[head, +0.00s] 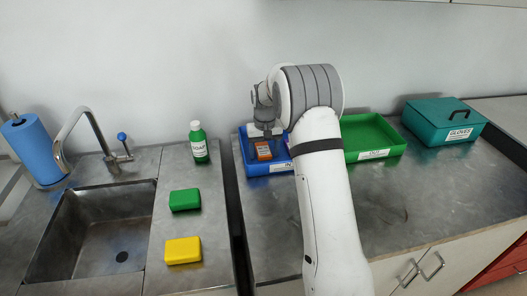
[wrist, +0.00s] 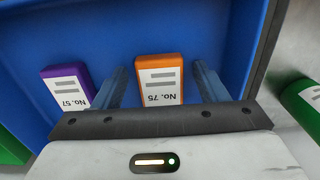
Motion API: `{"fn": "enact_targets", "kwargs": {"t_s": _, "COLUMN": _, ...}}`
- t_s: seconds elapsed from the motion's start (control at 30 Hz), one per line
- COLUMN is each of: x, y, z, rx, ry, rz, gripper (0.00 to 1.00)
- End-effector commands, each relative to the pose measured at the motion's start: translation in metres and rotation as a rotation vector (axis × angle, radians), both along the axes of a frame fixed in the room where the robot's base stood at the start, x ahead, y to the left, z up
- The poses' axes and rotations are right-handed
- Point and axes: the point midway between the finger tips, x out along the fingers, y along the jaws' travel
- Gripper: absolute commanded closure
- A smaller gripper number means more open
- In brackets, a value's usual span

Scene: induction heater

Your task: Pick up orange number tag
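The orange number tag (wrist: 160,76), with a white label reading "No. 75", lies in the blue tray (wrist: 165,22). In the wrist view it is between the two fingers of my gripper (wrist: 160,85), with a gap on each side. My gripper is open. A purple tag (wrist: 68,84), "No. 57", lies outside the left finger in the same tray. My arm hides the tray's right part.
A green tray (head: 372,139) stands right of the blue one, and a teal gloves box (head: 443,121) stands farther right. A green bottle (head: 198,142), green sponge (head: 185,200) and yellow sponge (head: 183,250) stand left, beside the sink (head: 95,230). The front right counter is clear.

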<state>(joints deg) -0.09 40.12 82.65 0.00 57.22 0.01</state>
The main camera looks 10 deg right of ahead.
Motion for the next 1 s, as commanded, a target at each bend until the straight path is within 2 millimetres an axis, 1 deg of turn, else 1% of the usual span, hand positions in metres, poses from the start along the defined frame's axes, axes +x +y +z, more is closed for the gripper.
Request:
{"fn": "enact_targets", "kwargs": {"t_s": 0.03, "x": 0.0, "y": 0.0, "z": 0.0, "rx": 0.0, "ry": 0.0, "rz": 0.0, "gripper": 0.38}}
{"fn": "enact_targets", "kwargs": {"t_s": 0.07, "x": 0.0, "y": 0.0, "z": 0.0, "rx": 0.0, "ry": 0.0, "rz": 0.0, "gripper": 0.41}}
{"fn": "enact_targets", "kwargs": {"t_s": 0.5, "x": 0.0, "y": -0.001, "z": 0.0, "rx": 0.0, "ry": 0.0, "rz": -0.001, "gripper": 0.77}}
{"fn": "enact_targets", "kwargs": {"t_s": 0.77, "x": 0.0, "y": -0.001, "z": 0.003, "rx": 0.0, "ry": -0.001, "rz": -0.001, "gripper": 0.77}}
{"fn": "enact_targets", "kwargs": {"t_s": 0.87, "x": 0.001, "y": -0.001, "z": 0.013, "rx": 0.0, "ry": -0.002, "rz": -0.002, "gripper": 0.77}}
{"fn": "enact_targets", "kwargs": {"t_s": 1.0, "x": 0.001, "y": -0.001, "z": 0.039, "rx": 0.0, "ry": -0.004, "rz": -0.002, "gripper": 0.77}}
